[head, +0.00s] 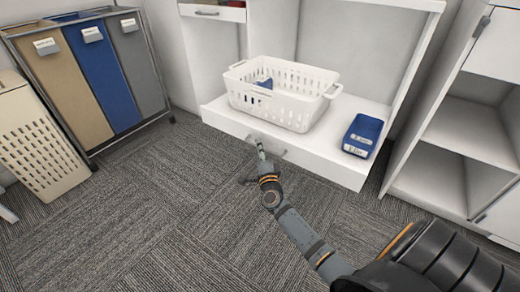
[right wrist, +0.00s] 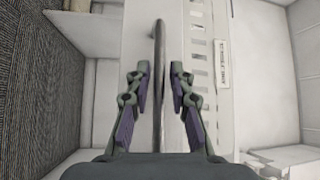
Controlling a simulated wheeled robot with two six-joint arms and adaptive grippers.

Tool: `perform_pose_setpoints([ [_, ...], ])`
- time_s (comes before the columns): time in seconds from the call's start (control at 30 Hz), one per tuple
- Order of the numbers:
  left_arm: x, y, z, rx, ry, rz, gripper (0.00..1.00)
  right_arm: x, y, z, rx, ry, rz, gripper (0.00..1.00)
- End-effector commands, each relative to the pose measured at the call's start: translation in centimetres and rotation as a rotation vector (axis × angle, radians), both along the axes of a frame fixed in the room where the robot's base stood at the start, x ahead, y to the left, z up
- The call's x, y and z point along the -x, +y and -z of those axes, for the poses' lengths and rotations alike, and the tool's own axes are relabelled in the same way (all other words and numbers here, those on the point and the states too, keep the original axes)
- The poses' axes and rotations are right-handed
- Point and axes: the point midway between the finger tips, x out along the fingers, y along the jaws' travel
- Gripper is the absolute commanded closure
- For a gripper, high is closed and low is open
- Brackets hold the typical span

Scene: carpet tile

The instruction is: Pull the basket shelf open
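The basket shelf (head: 335,160) is a low white pull-out shelf at the bottom of a white cabinet. A white slotted basket (head: 300,112) stands on it, with a blue item inside. A thin grey bar handle (head: 280,152) is on its front; it also shows in the right wrist view (right wrist: 159,40). My right gripper (head: 260,150) is at the handle. In the right wrist view my right gripper (right wrist: 159,75) has its fingers apart, one on each side of the bar, with a gap on both sides. My left gripper is not in view.
A blue bin (head: 363,134) with labels sits at the shelf's right end. An open white cabinet (head: 455,150) stands at right. A sorter with tan, blue and grey bags (head: 100,75) and a cream hamper (head: 38,140) are at left. The carpet before the shelf is clear.

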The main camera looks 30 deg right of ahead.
Motion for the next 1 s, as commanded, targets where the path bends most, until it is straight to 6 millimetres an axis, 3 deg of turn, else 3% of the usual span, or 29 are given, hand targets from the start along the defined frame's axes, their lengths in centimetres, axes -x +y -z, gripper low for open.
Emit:
perform_pose_setpoints([
  [0.13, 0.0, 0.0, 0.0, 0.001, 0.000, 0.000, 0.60, 0.0, 0.0, 0.0, 0.000, 0.000, 0.000, 1.00],
  [0.57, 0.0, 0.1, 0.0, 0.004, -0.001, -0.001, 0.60, -0.2, -0.3, -0.1, 0.002, -0.001, 0.000, 1.00],
  [0.8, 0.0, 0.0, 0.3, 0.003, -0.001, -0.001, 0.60, -2.2, -5.0, 0.0, 0.007, -0.002, -0.002, 1.00],
  [1.0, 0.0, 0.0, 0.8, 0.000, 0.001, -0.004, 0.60, -3.2, -7.6, 0.0, 0.002, -0.003, -0.002, 1.00],
])
